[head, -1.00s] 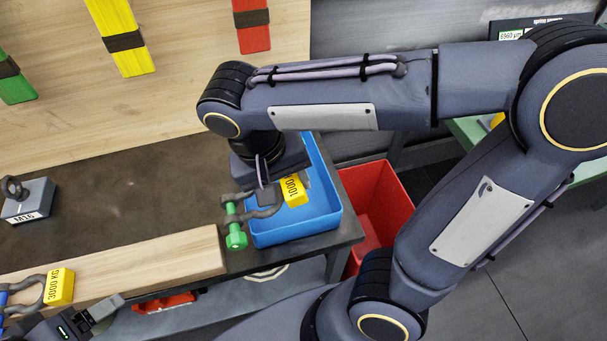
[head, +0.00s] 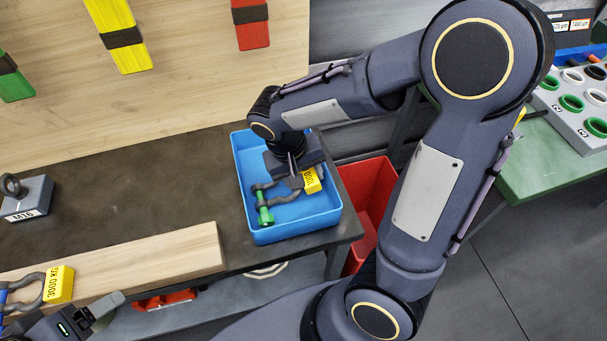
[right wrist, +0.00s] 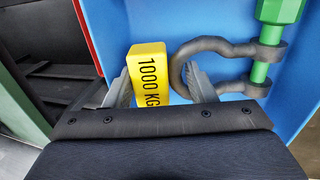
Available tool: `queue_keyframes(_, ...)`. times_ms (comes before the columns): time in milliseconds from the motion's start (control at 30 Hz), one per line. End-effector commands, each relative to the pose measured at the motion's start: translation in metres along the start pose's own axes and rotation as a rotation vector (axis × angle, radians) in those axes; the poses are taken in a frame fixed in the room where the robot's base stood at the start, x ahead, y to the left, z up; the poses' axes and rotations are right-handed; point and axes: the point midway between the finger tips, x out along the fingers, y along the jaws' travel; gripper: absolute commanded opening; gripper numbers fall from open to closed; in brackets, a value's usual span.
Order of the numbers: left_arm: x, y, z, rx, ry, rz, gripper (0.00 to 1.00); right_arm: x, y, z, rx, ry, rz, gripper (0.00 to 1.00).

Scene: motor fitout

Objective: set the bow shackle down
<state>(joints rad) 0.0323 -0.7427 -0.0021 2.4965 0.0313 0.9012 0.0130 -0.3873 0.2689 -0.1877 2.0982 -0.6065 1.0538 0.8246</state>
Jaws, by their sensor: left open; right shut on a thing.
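The bow shackle (head: 272,197) is dark grey with a green pin and a yellow 1000 KG tag (head: 313,180). My right gripper (head: 295,180) is shut on its bow end, inside the outline of the blue bin (head: 334,215). In the right wrist view, the shackle's bow (right wrist: 188,66) and the tag (right wrist: 150,75) show at the fingers (right wrist: 160,88), with the green pin (right wrist: 268,45) to the right. I cannot tell whether the shackle touches the bin floor. My left gripper (head: 95,318) is open at the lower left.
Another shackle (head: 27,290) with a blue pin and 3000 KG tag is beside my left gripper, near a wooden board (head: 150,262). A grey M16 block (head: 28,200) stands at left. A red bin (head: 368,195) stands right of the table. The dark tabletop's middle is clear.

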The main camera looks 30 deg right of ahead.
Motion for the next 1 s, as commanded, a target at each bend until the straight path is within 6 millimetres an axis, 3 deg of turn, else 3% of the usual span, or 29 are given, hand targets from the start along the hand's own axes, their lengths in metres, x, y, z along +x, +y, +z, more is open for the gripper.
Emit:
queue_keyframes(500, 0.007, -0.003, 0.004, 0.0, 0.0, 0.0, 0.77, 0.009, -0.002, 0.0, 0.001, 0.001, -0.001, 0.08)
queue_keyframes(533, 0.006, -0.003, 0.003, 0.0, 0.0, 0.0, 0.77, 0.008, -0.002, 0.0, 0.001, -0.001, 0.0, 0.53)
queue_keyframes(567, 0.006, -0.003, 0.003, 0.0, 0.0, 0.0, 0.77, 0.008, -0.002, 0.0, 0.0, -0.001, 0.0, 0.57)
queue_keyframes(867, 0.005, -0.002, 0.002, 0.0, 0.0, 0.0, 0.77, 0.006, -0.002, 0.0, 0.0, 0.0, 0.0, 0.59)
queue_keyframes(1000, -0.005, 0.002, -0.003, 0.0, 0.0, 0.0, 0.77, -0.006, 0.001, 0.0, 0.001, 0.001, 0.0, 0.59)
